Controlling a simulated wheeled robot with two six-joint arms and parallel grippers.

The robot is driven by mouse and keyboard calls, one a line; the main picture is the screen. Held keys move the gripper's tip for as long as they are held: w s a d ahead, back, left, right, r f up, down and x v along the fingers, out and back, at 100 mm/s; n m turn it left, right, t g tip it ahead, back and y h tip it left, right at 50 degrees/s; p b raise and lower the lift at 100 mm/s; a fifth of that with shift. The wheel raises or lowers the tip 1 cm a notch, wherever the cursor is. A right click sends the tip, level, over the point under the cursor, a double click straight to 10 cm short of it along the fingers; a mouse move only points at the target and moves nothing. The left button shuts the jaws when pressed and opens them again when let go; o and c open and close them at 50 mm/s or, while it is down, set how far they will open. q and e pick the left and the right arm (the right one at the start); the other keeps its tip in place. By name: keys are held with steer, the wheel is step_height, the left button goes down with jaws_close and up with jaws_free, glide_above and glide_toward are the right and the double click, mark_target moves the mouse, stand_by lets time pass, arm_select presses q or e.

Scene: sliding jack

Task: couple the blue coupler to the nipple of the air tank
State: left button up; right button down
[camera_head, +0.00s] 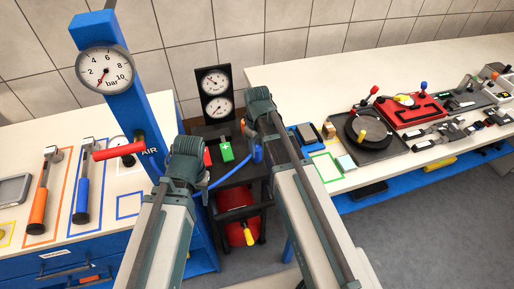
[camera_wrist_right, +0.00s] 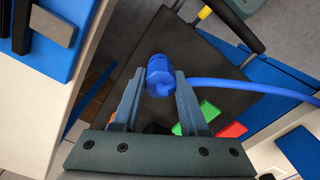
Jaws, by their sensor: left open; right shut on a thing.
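The blue coupler (camera_head: 257,153) hangs over the black cart top (camera_head: 238,172), with a blue hose (camera_head: 213,183) running from it to the left. My right gripper (camera_wrist_right: 157,84) is shut on the coupler, which sits between its fingertips in the right wrist view (camera_wrist_right: 159,68). The red air tank (camera_head: 238,203) lies in the cart's lower part, with a yellow handle (camera_head: 249,235) at its front. I cannot make out the nipple. My left gripper (camera_head: 188,152) is to the left of the cart; its fingers are mostly hidden behind its own wrist.
A green block (camera_head: 226,151) and a red block (camera_head: 208,157) stand on the cart top. Two gauges (camera_head: 216,94) rise behind it. A blue post with a gauge (camera_head: 106,72) stands at the left. A white bench (camera_head: 290,83) with tools is at the right.

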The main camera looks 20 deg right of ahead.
arm_select(q)
steer(key=shift+s+d+f+b, duration=0.1)
steer(key=shift+s+f+b, duration=0.3)
steer(key=shift+f+b, duration=0.1)
arm_select(e)
steer(key=shift+s+d+f, duration=0.15)
steer(key=shift+s+f, duration=0.2)
steer(key=shift+f, duration=0.1)
arm_select(q)
steer(key=shift+r, duration=0.15)
arm_select(e)
steer(key=shift+r, duration=0.1)
steer(key=shift+w+r+p, duration=0.3)
steer(key=shift+r+p, duration=0.25)
steer(key=shift+p, duration=0.3)
steer(key=shift+a+r+p, duration=0.2)
steer(key=shift+r+p, duration=0.1)
steer(key=shift+r, duration=0.05)
arm_select(q)
steer(key=shift+w+r, duration=0.3)
steer(key=shift+r, duration=0.6)
steer(key=shift+w, duration=0.1)
steer(key=shift+f+b, duration=0.7)
arm_select(e)
steer(key=shift+f, duration=0.7)
